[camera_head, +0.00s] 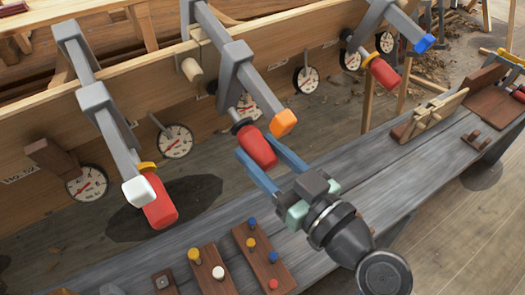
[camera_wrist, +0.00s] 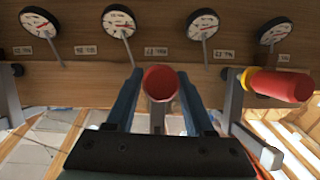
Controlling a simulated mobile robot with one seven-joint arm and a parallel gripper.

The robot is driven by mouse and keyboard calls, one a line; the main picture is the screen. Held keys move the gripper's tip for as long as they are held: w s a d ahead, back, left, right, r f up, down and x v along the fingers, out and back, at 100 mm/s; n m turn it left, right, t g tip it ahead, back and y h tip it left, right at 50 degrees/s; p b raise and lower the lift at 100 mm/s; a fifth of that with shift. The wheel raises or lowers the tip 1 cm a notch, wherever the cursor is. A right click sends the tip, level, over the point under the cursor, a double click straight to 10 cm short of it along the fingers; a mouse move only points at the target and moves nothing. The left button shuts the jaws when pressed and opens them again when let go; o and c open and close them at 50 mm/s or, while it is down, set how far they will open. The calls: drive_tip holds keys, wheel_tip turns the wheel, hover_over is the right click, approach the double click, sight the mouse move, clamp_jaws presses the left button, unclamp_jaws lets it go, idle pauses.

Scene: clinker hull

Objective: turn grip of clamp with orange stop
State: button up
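The clamp with the orange stop (camera_head: 284,122) hangs on the planked side in the middle of the head view. Its red grip (camera_head: 260,150) points down toward me; its round end also shows in the wrist view (camera_wrist: 160,82). My gripper (camera_head: 262,153) has its two blue fingers on either side of this grip. In the wrist view the fingers (camera_wrist: 160,98) flank the grip, with narrow space beside its near end. They look open; contact at the tips is hard to see.
A clamp with a white stop (camera_head: 138,190) hangs at left, and one with a blue stop (camera_head: 424,43) at upper right. Several dial gauges (camera_head: 175,141) sit along the plank. A grey bench (camera_head: 350,172) below carries pegged blocks (camera_head: 264,255) and wooden pieces.

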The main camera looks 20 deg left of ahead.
clamp_jaws()
drive_tip(key=shift+w+m+g+y+p, duration=0.1)
drive_tip(key=shift+m+g+y+p, duration=0.45)
drive_tip(key=shift+m+g+y, duration=0.4)
drive_tip(key=shift+d+m+g+y+p, duration=0.1)
drive_tip(key=shift+m+g+y+p, duration=0.4)
drive_tip(key=shift+m+g, duration=0.75)
drive_tip(key=shift+m+y, duration=0.25)
drive_tip(key=shift+m, duration=0.05)
drive_tip(key=shift+f, duration=0.1)
drive_tip(key=shift+o, duration=2.3)
unclamp_jaws()
